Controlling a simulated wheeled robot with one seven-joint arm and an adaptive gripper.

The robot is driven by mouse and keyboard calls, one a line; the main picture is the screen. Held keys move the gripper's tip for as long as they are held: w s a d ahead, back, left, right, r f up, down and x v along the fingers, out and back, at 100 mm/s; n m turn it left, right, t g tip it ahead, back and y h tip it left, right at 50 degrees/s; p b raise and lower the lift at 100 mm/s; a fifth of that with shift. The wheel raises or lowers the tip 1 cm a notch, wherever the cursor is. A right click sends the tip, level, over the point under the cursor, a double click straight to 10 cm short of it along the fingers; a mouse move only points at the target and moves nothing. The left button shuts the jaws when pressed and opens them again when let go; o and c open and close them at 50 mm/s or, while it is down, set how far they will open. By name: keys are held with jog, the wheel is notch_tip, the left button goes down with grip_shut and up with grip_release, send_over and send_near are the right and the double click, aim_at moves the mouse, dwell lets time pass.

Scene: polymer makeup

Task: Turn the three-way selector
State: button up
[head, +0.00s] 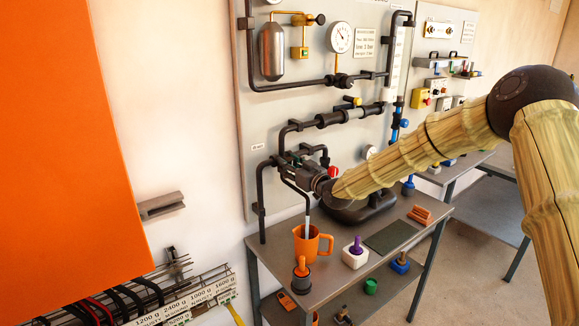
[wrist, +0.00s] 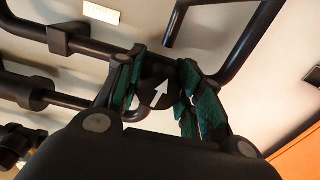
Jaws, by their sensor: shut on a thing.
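The three-way selector shows in the wrist view as a dark round knob (wrist: 153,97) with a white arrow pointing up and slightly right. My gripper (wrist: 159,80) has its green-padded fingers on either side of the knob and is shut on it. Dark pipes run behind and beside the knob. In the head view my arm reaches left to the pipework at the panel's lower left, where my gripper (head: 319,183) is small and dark against the dark fittings. The selector cannot be made out there.
A grey bench (head: 282,262) below holds an orange jug (head: 308,246), a white block with a purple top (head: 355,253) and a dark green mat (head: 390,236). A red knob (head: 333,171) is close to my gripper. An orange panel (head: 65,130) fills the left.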

jog(key=shift+w+d+r, duration=0.1)
jog(key=shift+r, duration=0.1)
dwell(0.6)
jog(key=o, duration=1)
jog(key=shift+s+d, duration=0.15)
jog(key=shift+s, duration=0.05)
jog(key=shift+o, duration=0.2)
jog(key=shift+a+f, duration=0.1)
jog(key=shift+a, duration=0.1)
jog(key=v, duration=1.2)
jog(key=shift+d, duration=0.1)
